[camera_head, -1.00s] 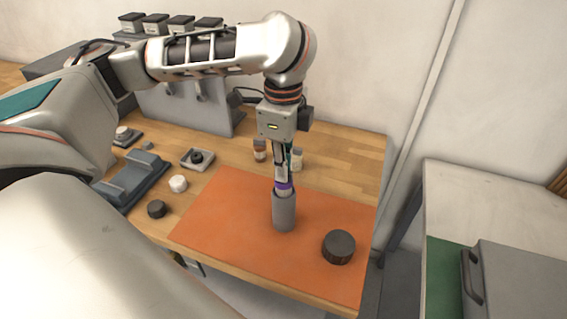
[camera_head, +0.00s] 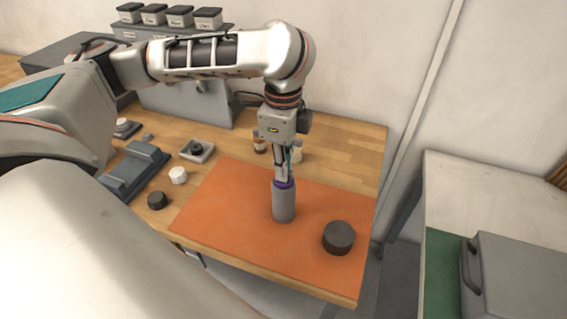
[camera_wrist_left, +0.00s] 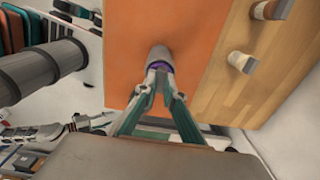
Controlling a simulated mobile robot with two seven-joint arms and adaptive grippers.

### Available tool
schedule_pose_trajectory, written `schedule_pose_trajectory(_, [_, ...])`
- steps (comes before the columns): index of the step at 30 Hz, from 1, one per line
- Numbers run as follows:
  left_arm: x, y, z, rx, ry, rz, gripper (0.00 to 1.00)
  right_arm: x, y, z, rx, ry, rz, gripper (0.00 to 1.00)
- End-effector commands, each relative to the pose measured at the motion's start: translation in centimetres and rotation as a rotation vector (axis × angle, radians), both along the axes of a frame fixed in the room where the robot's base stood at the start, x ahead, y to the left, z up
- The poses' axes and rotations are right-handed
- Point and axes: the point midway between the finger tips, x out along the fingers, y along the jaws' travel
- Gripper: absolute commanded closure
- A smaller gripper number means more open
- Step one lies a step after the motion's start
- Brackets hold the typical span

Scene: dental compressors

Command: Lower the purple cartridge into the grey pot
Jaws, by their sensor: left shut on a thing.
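The grey pot (camera_head: 284,206) stands upright on the orange mat (camera_head: 228,205). The purple cartridge (camera_head: 283,184) shows only as a narrow purple band at the pot's mouth; the rest of it is hidden inside the pot and by the fingers. My left gripper (camera_head: 282,177) points straight down over the pot and is shut on the cartridge. In the left wrist view, the fingertips (camera_wrist_left: 160,72) meet at the cartridge's purple rim (camera_wrist_left: 160,66) inside the mouth of the pot (camera_wrist_left: 159,53). My right gripper is not in view.
A dark round lid-like piece (camera_head: 338,238) lies on the mat right of the pot. Small bottles (camera_head: 260,146) stand behind the gripper. A white knob-like piece (camera_head: 178,175), a dark one (camera_head: 157,200) and a blue-grey holder (camera_head: 134,171) lie to the left.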

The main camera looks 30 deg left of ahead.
Motion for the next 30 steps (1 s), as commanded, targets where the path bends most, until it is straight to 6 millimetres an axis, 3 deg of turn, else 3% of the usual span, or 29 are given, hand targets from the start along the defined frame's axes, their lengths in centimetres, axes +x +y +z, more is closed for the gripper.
schedule_pose_trajectory(15, [-0.02, 0.00, -0.58, 0.000, 0.000, 0.000, 1.00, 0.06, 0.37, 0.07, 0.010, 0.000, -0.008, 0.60])
schedule_pose_trajectory(18, [-0.01, 0.00, -0.58, 0.000, 0.000, 0.000, 0.71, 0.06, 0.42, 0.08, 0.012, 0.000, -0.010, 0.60])
schedule_pose_trajectory(30, [0.04, 0.01, -0.33, 0.000, -0.001, 0.000, 0.71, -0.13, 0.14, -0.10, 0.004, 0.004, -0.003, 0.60])
